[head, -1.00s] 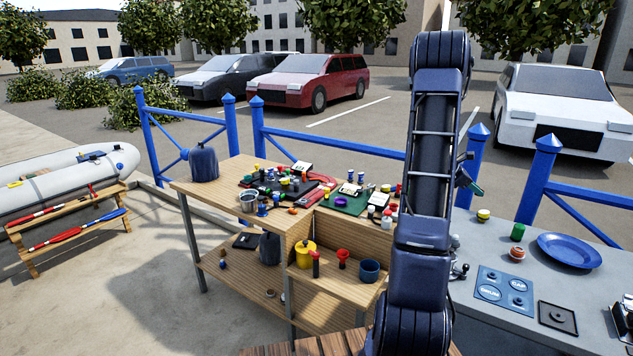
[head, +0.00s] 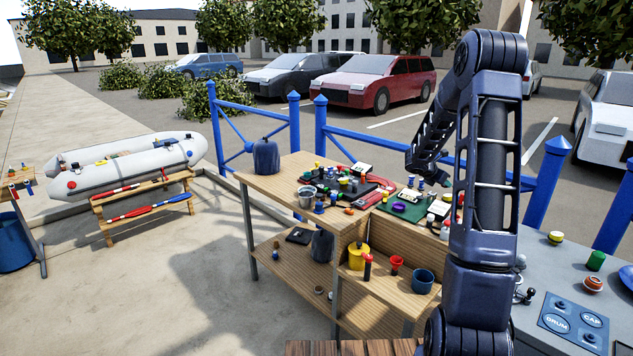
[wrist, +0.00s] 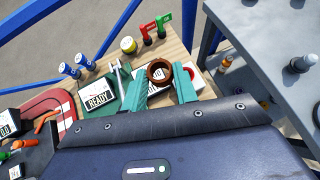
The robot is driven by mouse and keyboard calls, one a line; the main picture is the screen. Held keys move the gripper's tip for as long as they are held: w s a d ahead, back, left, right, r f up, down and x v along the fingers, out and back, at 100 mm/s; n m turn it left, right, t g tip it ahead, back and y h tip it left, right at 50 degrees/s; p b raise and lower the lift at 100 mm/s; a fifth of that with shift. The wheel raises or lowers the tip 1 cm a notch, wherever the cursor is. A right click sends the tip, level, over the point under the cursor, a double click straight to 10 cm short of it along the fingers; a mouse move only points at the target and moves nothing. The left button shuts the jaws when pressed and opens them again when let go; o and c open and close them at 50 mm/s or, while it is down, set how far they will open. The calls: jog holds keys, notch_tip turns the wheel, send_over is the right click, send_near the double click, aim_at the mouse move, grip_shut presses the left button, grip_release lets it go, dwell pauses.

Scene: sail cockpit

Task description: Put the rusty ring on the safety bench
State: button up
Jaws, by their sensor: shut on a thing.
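The rusty ring (wrist: 159,72) is a brown, round ring in the wrist view. My gripper (wrist: 160,84) has teal fingers on either side of the ring and is shut on it, above the wooden workbench with small items under it. In the head view my arm bends down over the back right of the wooden workbench (head: 270,187); the fingers and ring cannot be made out there. No readable label marks a safety bench, so I cannot tell which surface it is.
A white READY card (wrist: 98,97) and several bottles and tools crowd the workbench. A grey counter (head: 545,275) stands at right. A low wooden rack with oars (head: 145,212), an inflatable boat (head: 120,165) and another small table (head: 25,187) are at left. Open pavement lies between.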

jog(key=w+a+r+n+t+y, duration=0.1)
jog(key=a+n+t+y, duration=0.3)
jog(key=a, duration=1.7)
jog(key=w+a+n+t+y, duration=0.2)
jog(key=a+n+y, duration=0.35)
jog(key=a, duration=1.55)
jog(key=shift+n+h, duration=0.55)
jog(key=shift+h, duration=0.2)
notch_tip(320, 180, down, 20)
jog(key=shift+d+r, duration=0.15)
jog(key=shift+r, duration=0.1)
jog(key=shift+f, duration=0.1)
jog(key=o, duration=1)
